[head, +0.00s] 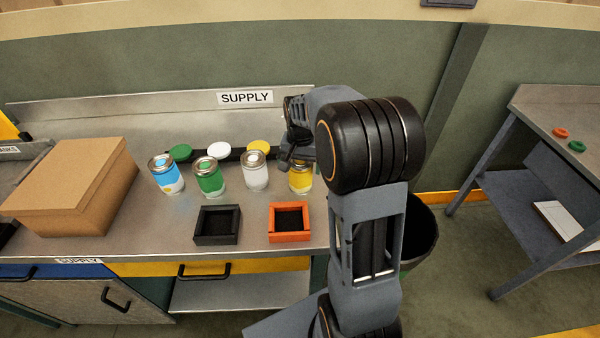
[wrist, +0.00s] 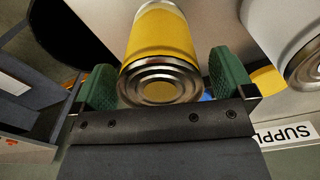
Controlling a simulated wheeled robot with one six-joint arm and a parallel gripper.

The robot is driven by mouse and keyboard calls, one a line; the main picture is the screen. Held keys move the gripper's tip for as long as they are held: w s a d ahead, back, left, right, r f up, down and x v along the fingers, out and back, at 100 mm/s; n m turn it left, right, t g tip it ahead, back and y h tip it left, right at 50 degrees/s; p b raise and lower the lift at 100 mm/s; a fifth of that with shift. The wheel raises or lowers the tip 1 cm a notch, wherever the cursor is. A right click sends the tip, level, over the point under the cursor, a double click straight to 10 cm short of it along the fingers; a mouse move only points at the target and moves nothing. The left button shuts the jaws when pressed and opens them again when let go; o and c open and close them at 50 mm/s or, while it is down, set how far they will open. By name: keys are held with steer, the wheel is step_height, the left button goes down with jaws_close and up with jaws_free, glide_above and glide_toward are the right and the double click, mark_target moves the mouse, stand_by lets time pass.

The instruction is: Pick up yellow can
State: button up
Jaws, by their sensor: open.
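The yellow can (head: 300,180) stands upright at the right end of a row of cans on the steel supply table, partly hidden behind my arm. In the wrist view the yellow can (wrist: 160,50) shows its metal end between the two green finger pads of my gripper (wrist: 162,85). The pads stand on either side of the can, with a small gap at least on the right. My gripper is open. In the head view my gripper (head: 297,160) is by the yellow can, mostly hidden by my arm.
A white can (head: 255,172) stands just left of the yellow can; it also shows in the wrist view (wrist: 300,60). A green can (head: 209,178) and a blue can (head: 166,175) stand farther left. An orange tray (head: 289,237) and a black tray (head: 217,240) lie in front.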

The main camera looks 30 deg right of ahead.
steer(key=shift+f, duration=0.5)
steer(key=shift+c, duration=0.3)
steer(key=c, duration=0.9)
